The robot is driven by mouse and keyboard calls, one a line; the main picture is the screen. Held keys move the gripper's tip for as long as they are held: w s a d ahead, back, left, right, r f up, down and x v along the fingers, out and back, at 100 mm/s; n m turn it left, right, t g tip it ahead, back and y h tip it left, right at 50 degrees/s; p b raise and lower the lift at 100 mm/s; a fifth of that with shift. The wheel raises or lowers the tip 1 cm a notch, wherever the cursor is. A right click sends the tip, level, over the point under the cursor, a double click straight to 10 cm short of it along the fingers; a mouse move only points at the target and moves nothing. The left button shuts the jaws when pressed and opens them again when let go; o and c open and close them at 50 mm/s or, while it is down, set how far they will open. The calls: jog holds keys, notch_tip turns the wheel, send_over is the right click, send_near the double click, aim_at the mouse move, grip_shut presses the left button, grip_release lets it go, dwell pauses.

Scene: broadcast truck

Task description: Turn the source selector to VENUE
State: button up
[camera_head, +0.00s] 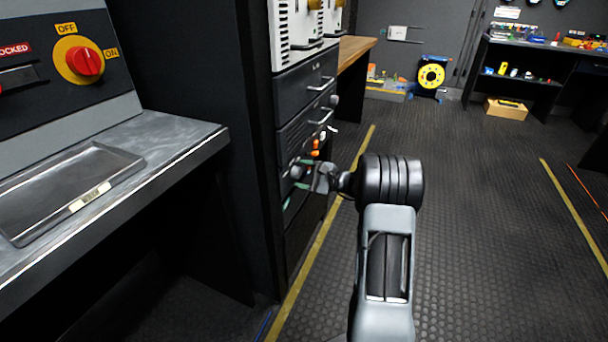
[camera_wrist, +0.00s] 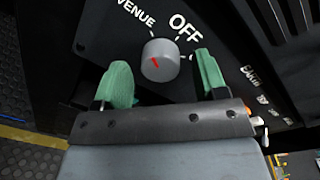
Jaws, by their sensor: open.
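The source selector is a round grey knob (camera_wrist: 160,60) on a dark panel in the wrist view. The white words VENUE (camera_wrist: 136,14) and OFF (camera_wrist: 184,26) are printed above it, VENUE to the left. The knob's red mark lies on its left side and slants up-left, toward the VENUE side rather than OFF. My gripper (camera_wrist: 161,70) is open, with one green fingertip on each side of the knob. I cannot tell whether they touch it. In the head view my gripper (camera_head: 309,180) is at the front of the dark rack (camera_head: 302,132).
A grey-topped desk (camera_head: 180,140) with a tray and a red rotary switch (camera_head: 88,61) stands at the left. Orange parts (camera_head: 316,148) stick out of the rack just above my gripper.

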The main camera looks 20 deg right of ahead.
jog(key=p+v, duration=0.3)
jog(key=v, duration=1)
jog(key=shift+s+d+p, duration=0.25)
jog(key=shift+s+p, duration=0.05)
jog(key=shift+p, duration=0.05)
jog(key=s+a+r+n+g+h+p, duration=0.1)
jog(key=s+a+r+n+g+p, duration=0.35)
jog(key=a+r+p, duration=0.45)
jog(key=s+a+r+n+g+h+p, duration=0.25)
jog(key=a+r+n+g+p, duration=0.2)
jog(key=a+r+p, duration=0.4)
jog(key=s+a+r+n+h+p, duration=0.1)
jog(key=s+r+n+h+p, duration=0.1)
jog(key=r, duration=0.5)
jog(key=s+a+r+n+h+p, duration=0.2)
jog(key=s+r+n+h+p, duration=0.1)
jog(key=s+r+p, duration=0.3)
jog(key=s+a+r+n+h+p, duration=0.1)
jog(key=s+r+n+h+p, duration=0.2)
jog(key=r+p, duration=0.5)
jog(key=shift+s+a+r+h, duration=0.35)
jog(key=shift+s+a+r, duration=0.05)
jog(key=shift+s, duration=0.35)
